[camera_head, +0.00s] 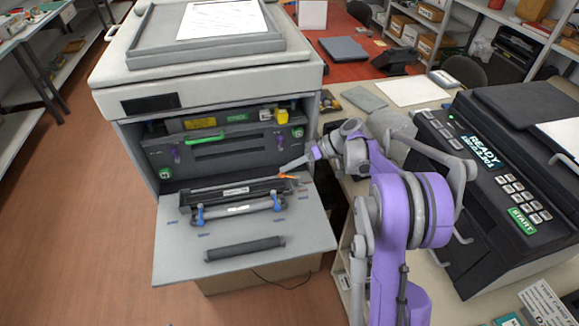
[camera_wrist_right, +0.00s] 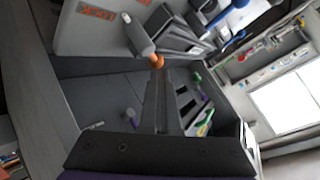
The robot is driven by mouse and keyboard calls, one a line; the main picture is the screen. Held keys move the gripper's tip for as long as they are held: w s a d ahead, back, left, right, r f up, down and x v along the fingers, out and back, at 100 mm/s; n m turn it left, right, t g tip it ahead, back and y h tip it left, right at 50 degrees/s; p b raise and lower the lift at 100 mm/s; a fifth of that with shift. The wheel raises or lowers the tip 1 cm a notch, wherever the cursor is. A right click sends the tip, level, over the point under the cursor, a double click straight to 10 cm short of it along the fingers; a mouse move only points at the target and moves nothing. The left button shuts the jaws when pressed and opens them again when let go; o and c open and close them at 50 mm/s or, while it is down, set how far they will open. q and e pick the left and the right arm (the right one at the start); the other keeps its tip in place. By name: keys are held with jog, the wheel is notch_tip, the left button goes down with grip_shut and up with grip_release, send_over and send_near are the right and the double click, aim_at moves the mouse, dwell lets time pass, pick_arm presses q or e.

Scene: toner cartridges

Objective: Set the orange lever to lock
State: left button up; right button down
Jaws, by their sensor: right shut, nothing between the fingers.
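The orange lever (camera_head: 288,176) sits at the right end of the dark cartridge unit in the open printer. In the right wrist view its orange part (camera_wrist_right: 157,62) shows beside a grey rounded piece (camera_wrist_right: 138,36), just past my fingertips. An orange LOCK label (camera_wrist_right: 97,12) is on a pale panel near it. My right gripper (camera_head: 286,168) is shut and empty, with its tips at or very close to the lever; I cannot tell whether they touch. In the right wrist view the closed fingers (camera_wrist_right: 162,85) point at the lever. My left gripper is not in view.
The printer's front door (camera_head: 180,262) is folded down, with a dark roller (camera_head: 245,248) on it. A dark cartridge unit (camera_head: 235,190) with blue clips lies across the opening. Green and purple levers are on the inner panel. A black READY machine (camera_head: 490,170) stands at right.

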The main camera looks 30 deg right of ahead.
dwell(0.8)
jog(key=shift+s+d, duration=0.45)
jog(key=shift+d, duration=0.15)
jog(key=shift+d, duration=0.1)
jog(key=v, duration=1)
jog(key=shift+d+r, duration=0.2)
jog(key=shift+r, duration=0.05)
jog(key=shift+s+a, duration=0.1)
jog(key=shift+s, duration=0.05)
